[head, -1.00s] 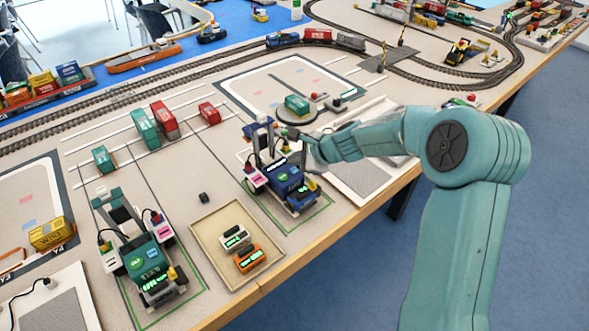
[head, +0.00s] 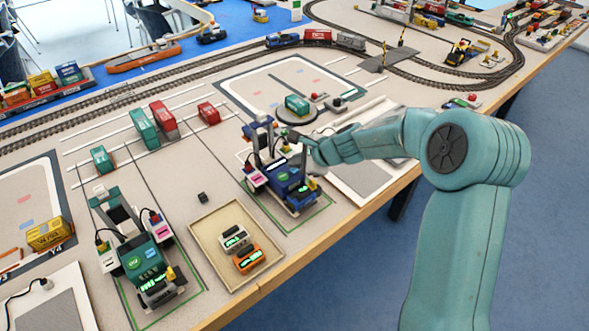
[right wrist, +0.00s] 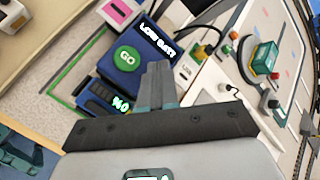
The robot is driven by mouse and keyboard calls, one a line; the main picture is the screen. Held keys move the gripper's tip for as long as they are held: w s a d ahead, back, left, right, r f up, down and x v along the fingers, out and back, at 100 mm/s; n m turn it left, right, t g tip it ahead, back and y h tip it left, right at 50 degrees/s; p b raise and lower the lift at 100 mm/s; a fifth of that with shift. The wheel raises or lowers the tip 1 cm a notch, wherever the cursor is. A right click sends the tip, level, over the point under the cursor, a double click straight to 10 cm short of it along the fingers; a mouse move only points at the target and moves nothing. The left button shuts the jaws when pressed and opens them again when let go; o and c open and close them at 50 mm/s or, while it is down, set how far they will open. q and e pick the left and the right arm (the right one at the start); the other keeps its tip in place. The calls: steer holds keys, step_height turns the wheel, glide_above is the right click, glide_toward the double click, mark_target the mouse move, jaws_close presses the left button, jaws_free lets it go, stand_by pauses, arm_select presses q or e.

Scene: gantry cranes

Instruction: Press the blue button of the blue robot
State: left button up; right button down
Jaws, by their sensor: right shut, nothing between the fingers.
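The blue robot (head: 284,178) stands on a green-outlined pad near the table's front edge. In the right wrist view its blue body (right wrist: 92,72) carries a round green GO button (right wrist: 127,58), a "LOW BATT" display (right wrist: 158,38) and a "%0" display (right wrist: 120,102). I cannot make out a blue button for certain. My right gripper (head: 303,160) is close to the blue robot's upper right side. In the right wrist view its fingers (right wrist: 158,68) are shut and empty, beside the GO button; contact cannot be told. My left gripper is out of view.
A teal robot (head: 147,258) stands on a similar pad to the left. A shallow tray (head: 205,262) with a white and an orange battery-like block lies between them. Small containers (head: 165,120) stand behind. A white station labelled USB (right wrist: 187,73) adjoins the blue robot.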

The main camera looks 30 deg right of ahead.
mark_target(296, 171)
steer(key=shift+f+b, duration=0.35)
steer(key=shift+r, duration=0.1)
stand_by(0.3)
steer(key=shift+r+p, duration=0.8)
steer(key=shift+p, duration=0.05)
steer(key=shift+r, duration=0.1)
step_height(296, 171, up, 6)
steer(key=p, duration=0.5)
steer(key=shift+p, duration=0.4)
steer(key=shift+s, duration=0.1)
